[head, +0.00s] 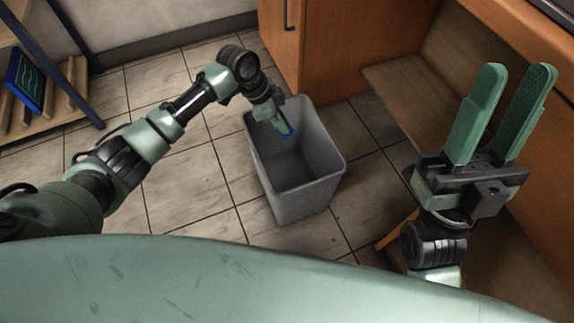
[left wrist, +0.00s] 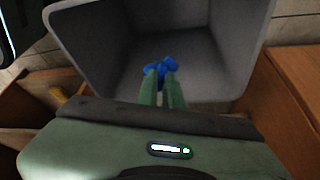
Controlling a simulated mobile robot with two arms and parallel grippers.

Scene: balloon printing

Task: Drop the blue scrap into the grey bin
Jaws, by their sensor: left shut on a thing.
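The grey bin (head: 306,196) stands open on the tiled floor in the middle of the head view. Its inside also fills the top of the left wrist view (left wrist: 90,50). My left gripper (head: 285,128) is at the bin's mouth, pointing down into it. It is shut on the blue scrap (head: 288,132), which shows between and beyond the fingertips in the left wrist view (left wrist: 160,66). The scrap is over the bin's opening, apart from the bottom. My right gripper (head: 507,112) is raised at the right, open and empty.
A wooden cabinet (head: 335,50) stands behind the bin, and a wooden bench or shelf (head: 415,100) runs along the right. A wooden rack (head: 65,100) with a blue item (head: 25,82) is at the far left. The floor left of the bin is clear.

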